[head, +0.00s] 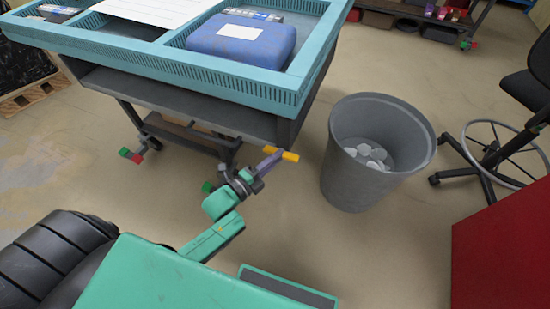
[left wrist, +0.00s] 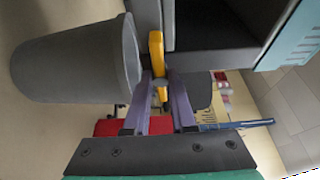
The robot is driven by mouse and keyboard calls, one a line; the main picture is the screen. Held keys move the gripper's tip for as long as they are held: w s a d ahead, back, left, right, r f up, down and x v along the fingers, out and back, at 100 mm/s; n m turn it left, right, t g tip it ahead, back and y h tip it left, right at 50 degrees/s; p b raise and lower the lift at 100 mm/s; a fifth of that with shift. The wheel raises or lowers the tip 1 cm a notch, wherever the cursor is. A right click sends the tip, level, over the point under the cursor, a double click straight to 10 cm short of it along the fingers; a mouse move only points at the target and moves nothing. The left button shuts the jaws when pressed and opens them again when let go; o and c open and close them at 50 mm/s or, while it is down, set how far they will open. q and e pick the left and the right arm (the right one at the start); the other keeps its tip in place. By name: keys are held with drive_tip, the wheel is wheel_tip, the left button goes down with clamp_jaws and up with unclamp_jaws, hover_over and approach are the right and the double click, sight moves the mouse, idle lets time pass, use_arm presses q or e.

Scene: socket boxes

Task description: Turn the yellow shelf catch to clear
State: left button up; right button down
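The yellow shelf catch (head: 289,156) is a short bar beside the front corner of the shelf cart, partly hidden by my left gripper (head: 271,160). In the left wrist view the catch (left wrist: 156,52) stands between the purple fingertips of my left gripper (left wrist: 160,82), with a small grey part close to it. The fingers are close together on either side of the bar and appear to press on it. The bar runs along the cart's dark edge post in that view. My right gripper is not in view.
The teal-topped cart (head: 262,98) carries a blue case (head: 243,35) and a white sheet. A grey bin (head: 358,185) with white scraps stands close to the right of my left gripper. A black chair (head: 525,95) and a red block (head: 505,250) are farther right. Floor between is clear.

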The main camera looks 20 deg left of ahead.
use_arm(q)
clamp_jaws()
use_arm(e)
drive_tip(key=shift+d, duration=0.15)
use_arm(q)
drive_tip(key=shift+f, duration=0.1)
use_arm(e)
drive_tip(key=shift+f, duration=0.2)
use_arm(q)
drive_tip(key=shift+d+f+n+t+y+b, duration=0.15)
drive_tip(key=shift+n+t+y+b, duration=0.8)
drive_tip(key=shift+n, duration=2.85)
drive_tip(key=shift+d+f+n+t+y+b, duration=0.15)
drive_tip(key=shift+n+t+y+b, duration=0.75)
drive_tip(key=shift+n, duration=2.9)
drive_tip(key=shift+d+f+n+t+y+b, duration=0.15)
drive_tip(key=shift+n+t+y+b, duration=0.8)
drive_tip(key=shift+n, duration=2.85)
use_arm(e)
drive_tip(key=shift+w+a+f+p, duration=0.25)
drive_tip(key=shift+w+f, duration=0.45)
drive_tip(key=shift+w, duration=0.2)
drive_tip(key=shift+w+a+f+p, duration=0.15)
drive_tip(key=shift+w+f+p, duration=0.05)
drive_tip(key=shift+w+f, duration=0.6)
use_arm(q)
drive_tip(key=shift+t+y, duration=0.3)
drive_tip(key=shift+y, duration=0.2)
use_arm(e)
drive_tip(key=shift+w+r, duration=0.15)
